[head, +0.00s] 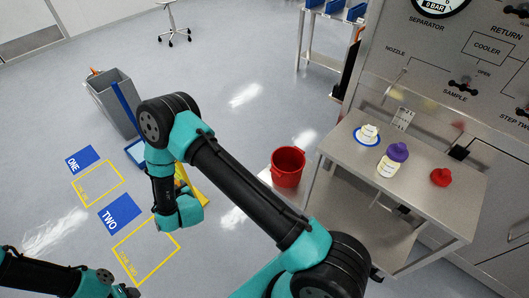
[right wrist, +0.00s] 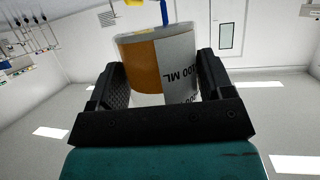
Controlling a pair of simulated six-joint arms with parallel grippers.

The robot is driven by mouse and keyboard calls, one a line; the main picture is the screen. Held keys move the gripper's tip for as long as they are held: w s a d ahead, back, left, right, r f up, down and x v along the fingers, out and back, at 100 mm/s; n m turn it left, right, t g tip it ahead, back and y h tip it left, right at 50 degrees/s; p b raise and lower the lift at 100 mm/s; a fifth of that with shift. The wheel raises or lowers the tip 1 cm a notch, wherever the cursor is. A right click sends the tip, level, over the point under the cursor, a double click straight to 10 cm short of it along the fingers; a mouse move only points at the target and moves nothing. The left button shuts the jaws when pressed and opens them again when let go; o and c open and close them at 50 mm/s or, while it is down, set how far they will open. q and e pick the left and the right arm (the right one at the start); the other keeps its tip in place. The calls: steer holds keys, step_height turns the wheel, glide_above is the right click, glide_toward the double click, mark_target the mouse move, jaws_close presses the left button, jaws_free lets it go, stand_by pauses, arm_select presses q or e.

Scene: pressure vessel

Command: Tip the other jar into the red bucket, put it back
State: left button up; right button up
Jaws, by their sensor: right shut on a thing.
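The red bucket (head: 288,180) stands on a low ledge left of the steel table and looks empty. On the table are a pale jar (head: 368,133) on a blue ring and another pale jar (head: 386,171) beside a purple piece (head: 398,152). My left gripper (head: 130,292) is at the bottom left edge, its jaws unclear.
The steel table (head: 420,205) also holds a red round piece (head: 440,177) and a small card (head: 404,117). A control panel (head: 465,55) rises behind it. A grey bin (head: 115,105) stands at left, near floor squares marked ONE and TWO. Much of the floor is open.

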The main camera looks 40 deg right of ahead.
steer(key=shift+d, duration=0.1)
steer(key=w+d+f+m+h, duration=0.1)
steer(key=w+d+f, duration=0.25)
steer(key=d, duration=0.45)
steer(key=w+d+f+m+h, duration=0.15)
steer(key=d+f, duration=0.25)
steer(key=d, duration=0.5)
steer(key=w+d+f+m+h, duration=0.15)
steer(key=w+d+f, duration=0.25)
steer(key=d, duration=0.4)
steer(key=s+d+f+h, duration=0.1)
steer(key=s+d+f, duration=0.1)
steer(key=d, duration=0.7)
steer(key=s+d+f+m+g+h, duration=0.1)
steer(key=d+f, duration=0.3)
steer(key=d, duration=0.6)
steer(key=s+d+f+m+g+h, duration=0.1)
steer(key=s+d+f, duration=0.2)
steer(key=d, duration=0.7)
steer(key=shift+s, duration=0.25)
steer(key=shift+s, duration=0.1)
